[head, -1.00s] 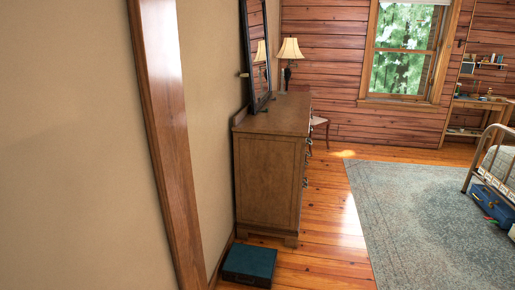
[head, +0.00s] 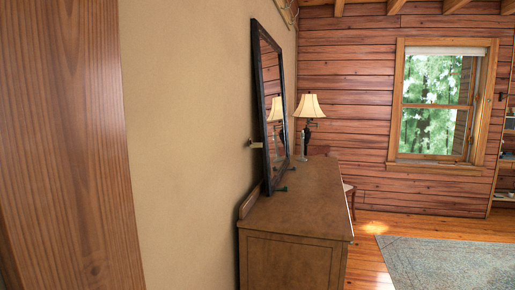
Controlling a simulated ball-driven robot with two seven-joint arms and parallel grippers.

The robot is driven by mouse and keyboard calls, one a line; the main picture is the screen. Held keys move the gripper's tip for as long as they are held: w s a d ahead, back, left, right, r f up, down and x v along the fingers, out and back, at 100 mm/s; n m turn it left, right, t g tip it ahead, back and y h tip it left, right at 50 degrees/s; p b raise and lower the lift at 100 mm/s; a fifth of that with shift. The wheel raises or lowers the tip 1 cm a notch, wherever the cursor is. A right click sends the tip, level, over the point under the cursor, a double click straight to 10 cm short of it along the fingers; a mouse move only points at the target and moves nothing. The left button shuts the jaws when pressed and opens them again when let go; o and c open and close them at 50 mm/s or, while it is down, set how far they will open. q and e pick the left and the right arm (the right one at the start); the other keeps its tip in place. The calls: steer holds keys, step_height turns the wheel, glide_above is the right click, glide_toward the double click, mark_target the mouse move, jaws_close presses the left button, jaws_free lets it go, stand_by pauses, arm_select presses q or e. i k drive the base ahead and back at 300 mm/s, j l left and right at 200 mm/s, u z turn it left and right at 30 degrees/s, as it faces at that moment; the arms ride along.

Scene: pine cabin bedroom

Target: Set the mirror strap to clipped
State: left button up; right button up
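A tall dark-framed mirror (head: 270,110) stands on top of the wooden dresser (head: 295,215), its top leaning toward the wall. Small dark fittings show low at the mirror's front, near the dresser top. Neither of my grippers is in view.
A lamp with a cream shade (head: 309,106) stands at the dresser's far end. A wide wooden post (head: 70,150) fills the left side. Open floor (head: 372,247) and a grey-blue rug (head: 440,262) lie right of the dresser. A window (head: 436,105) is in the far wall.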

mark_target(256, 144)
steer(key=i+l, duration=0.15)
steer(key=l, duration=0.15)
steer(key=i+l, duration=0.15)
steer(key=l, duration=0.15)
steer(key=i+l, duration=0.15)
steer(key=l, duration=0.15)
steer(key=i+l, duration=0.25)
steer(key=l, duration=0.15)
steer(key=i+l, duration=0.55)
steer(key=l, duration=0.25)
steer(key=i+l, duration=0.25)
steer(key=l, duration=0.15)
steer(key=i+j, duration=0.15)
steer(key=i, duration=0.35)
steer(key=i+j, duration=0.1)
steer(key=i, duration=0.35)
